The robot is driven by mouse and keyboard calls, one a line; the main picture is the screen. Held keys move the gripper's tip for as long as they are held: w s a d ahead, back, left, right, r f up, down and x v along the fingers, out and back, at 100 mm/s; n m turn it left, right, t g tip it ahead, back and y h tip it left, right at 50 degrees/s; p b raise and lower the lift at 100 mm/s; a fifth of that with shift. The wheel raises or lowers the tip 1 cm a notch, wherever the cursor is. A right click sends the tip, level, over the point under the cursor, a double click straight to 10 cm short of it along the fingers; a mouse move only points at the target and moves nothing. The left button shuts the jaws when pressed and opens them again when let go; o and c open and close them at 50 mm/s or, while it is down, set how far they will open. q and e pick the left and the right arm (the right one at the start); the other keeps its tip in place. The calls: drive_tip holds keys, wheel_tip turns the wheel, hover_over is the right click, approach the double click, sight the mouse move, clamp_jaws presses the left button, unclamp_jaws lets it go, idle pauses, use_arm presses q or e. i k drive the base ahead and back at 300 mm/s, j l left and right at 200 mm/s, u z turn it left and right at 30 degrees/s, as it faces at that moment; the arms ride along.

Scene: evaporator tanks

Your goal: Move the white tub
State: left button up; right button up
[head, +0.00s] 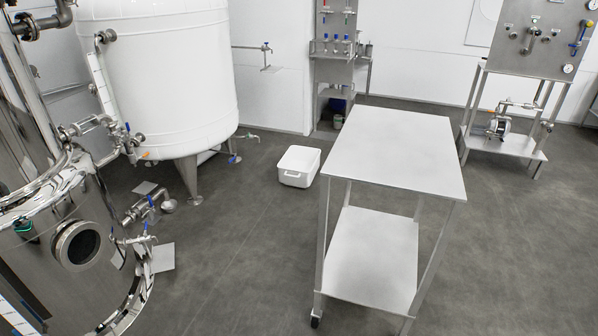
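The white tub (297,178) stands on the dark grey floor in the head view, just left of the metal cart and right of the big white tank. It is a rectangular box that appears open at the top, with a slot in its front wall. Its right side is close to the cart, with a small strip of floor seen between them. Neither of my grippers shows in this view.
A two-level wheeled cart (394,150) with a bare top stands right of centre. A large white tank (165,80) on legs and a shiny steel vessel (65,250) with valves fill the left. A panel stand (540,50) is back right. The floor (235,270) in front is clear.

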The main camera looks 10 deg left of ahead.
sight(298, 167)
drive_tip(key=i+j+u, duration=0.3)
drive_tip(key=i, duration=0.25)
drive_tip(key=i+j+u, duration=0.3)
drive_tip(key=i, duration=0.3)
drive_tip(key=i+j+u, duration=0.1)
drive_tip(key=i+u, duration=0.15)
drive_tip(key=i, duration=0.35)
drive_tip(key=i+z, duration=0.25)
drive_tip(key=i, duration=0.4)
drive_tip(key=i+z, duration=0.3)
drive_tip(key=i, duration=0.35)
drive_tip(key=i+j+z, duration=0.25)
drive_tip(key=i, duration=0.35)
